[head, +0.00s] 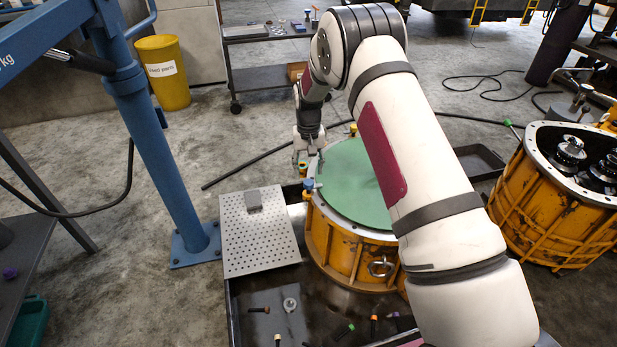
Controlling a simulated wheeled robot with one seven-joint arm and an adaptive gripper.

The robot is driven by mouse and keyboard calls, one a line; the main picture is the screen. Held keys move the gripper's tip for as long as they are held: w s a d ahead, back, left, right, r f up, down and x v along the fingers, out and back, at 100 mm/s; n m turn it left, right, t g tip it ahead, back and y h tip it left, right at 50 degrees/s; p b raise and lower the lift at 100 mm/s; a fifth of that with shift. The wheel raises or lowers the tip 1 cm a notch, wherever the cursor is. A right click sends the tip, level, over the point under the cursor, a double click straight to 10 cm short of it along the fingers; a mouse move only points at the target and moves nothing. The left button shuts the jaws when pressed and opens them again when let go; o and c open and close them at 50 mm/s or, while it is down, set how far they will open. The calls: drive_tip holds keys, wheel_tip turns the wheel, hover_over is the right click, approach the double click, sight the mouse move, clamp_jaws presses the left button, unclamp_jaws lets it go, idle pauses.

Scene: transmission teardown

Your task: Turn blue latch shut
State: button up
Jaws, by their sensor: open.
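The blue latch (308,186) is a small blue piece at the left rim of the orange drum-shaped housing (335,243). A flat green cover (356,190) lies on top of the housing. My gripper (309,161) points down just above and beyond the blue latch, near the housing's far-left rim. Its fingers are apart, and I see nothing held between them. A small yellow piece (302,167) shows by the fingertips; I cannot tell whether they touch it. The exact turn of the blue latch is too small to read. My arm hides the right part of the housing.
A perforated metal plate (258,250) with a small grey block (253,200) lies left of the housing. Loose bolts lie in the dark tray (262,290) in front. A blue hoist post (150,140) stands left. Another orange housing (545,205) stands right.

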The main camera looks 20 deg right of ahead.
sight(309, 182)
wheel_tip(309, 182, up, 7)
idle(0.3)
drive_tip(key=s+r, duration=2.2)
drive_tip(key=r, duration=0.2)
drive_tip(key=s+n, duration=0.1)
drive_tip(key=s, duration=3)
wheel_tip(309, 182, up, 29)
drive_tip(key=t+p, duration=0.4)
drive_tip(key=p, duration=2.4)
drive_tip(key=shift+n, duration=0.3)
